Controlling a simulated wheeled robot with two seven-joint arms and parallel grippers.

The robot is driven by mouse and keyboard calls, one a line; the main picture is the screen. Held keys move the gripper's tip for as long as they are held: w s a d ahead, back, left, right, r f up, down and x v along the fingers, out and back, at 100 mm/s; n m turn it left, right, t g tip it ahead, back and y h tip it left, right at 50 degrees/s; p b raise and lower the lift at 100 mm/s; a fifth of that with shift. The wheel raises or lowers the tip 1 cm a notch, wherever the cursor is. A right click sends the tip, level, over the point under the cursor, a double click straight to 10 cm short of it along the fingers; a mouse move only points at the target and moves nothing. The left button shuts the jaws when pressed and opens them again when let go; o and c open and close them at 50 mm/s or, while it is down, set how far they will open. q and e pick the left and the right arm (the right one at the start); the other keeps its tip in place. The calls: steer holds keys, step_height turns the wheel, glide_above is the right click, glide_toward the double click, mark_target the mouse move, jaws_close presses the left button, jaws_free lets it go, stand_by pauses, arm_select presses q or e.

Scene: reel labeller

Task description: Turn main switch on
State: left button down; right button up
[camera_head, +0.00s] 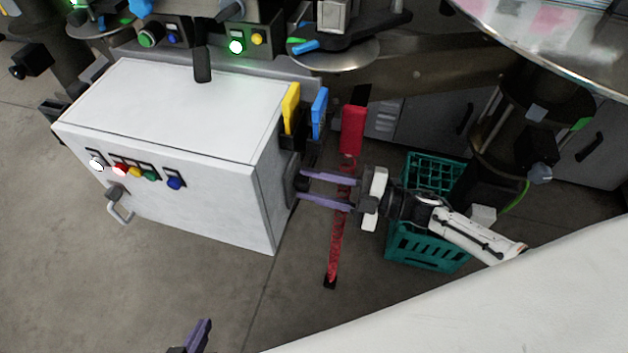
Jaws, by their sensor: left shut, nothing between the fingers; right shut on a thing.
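The white cabinet (160,100) stands at the left, with a dark switch (291,178) on its right side face, which I take to be the main switch. My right gripper (300,188) reaches in from the right, its two purple fingers level with this switch. It is shut on the switch, whose handle is mostly hidden at the fingertips, so I cannot tell its position. My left gripper (197,337) shows only as a purple finger at the bottom edge. It is shut and empty, away from the cabinet.
The cabinet front has several coloured buttons (136,171) and a grey handle (120,211). Yellow (291,108) and blue (319,112) pieces stand behind the switch. A red strip (336,250) passes behind my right gripper. A green crate (430,247) is at the right. Floor in front is clear.

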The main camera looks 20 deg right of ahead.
steer(key=shift+m+p, duration=0.4)
steer(key=shift+m, duration=1.7)
steer(key=o, duration=1)
steer(key=shift+o, duration=0.2)
steer(key=v, duration=1)
steer(key=shift+b, duration=0.45)
steer(key=shift+s+d, duration=0.1)
steer(key=shift+s, duration=0.05)
steer(key=s+a+f+m+t+h, duration=0.2)
steer(key=a+f+m+t+h, duration=0.3)
steer(key=m+h, duration=0.4)
steer(key=s+a+f+m+g+h, duration=0.1)
steer(key=s+f+m+g+h, duration=0.2)
steer(key=s+f+m+g, duration=0.3)
steer(key=s+f+m, duration=0.1)
steer(key=s, duration=0.4)
steer(key=shift+h, duration=0.3)
